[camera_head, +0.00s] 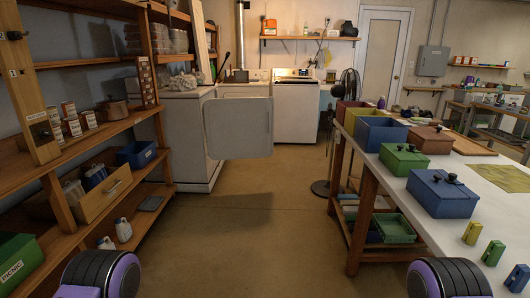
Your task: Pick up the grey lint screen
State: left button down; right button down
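I cannot clearly make out the grey lint screen. A small flat dark-grey item (150,203) lies on the low shelf at the left, but it is too small to tell what it is. A white machine (188,140) stands behind the left shelves, and a large grey-white door-like panel (238,128) stands out from it into the aisle. My two arms show only as rounded black and purple parts at the bottom left and bottom right. Neither gripper is in view.
Wooden shelves (104,131) line the left. A long white table (470,185) with coloured boxes runs along the right. A black pedestal fan (350,84) stands beyond it. The brown floor (262,230) between is clear. A white washer (296,108) is at the back.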

aim_at(241, 75)
jog(key=i, duration=3.3)
jog(key=u, duration=0.5)
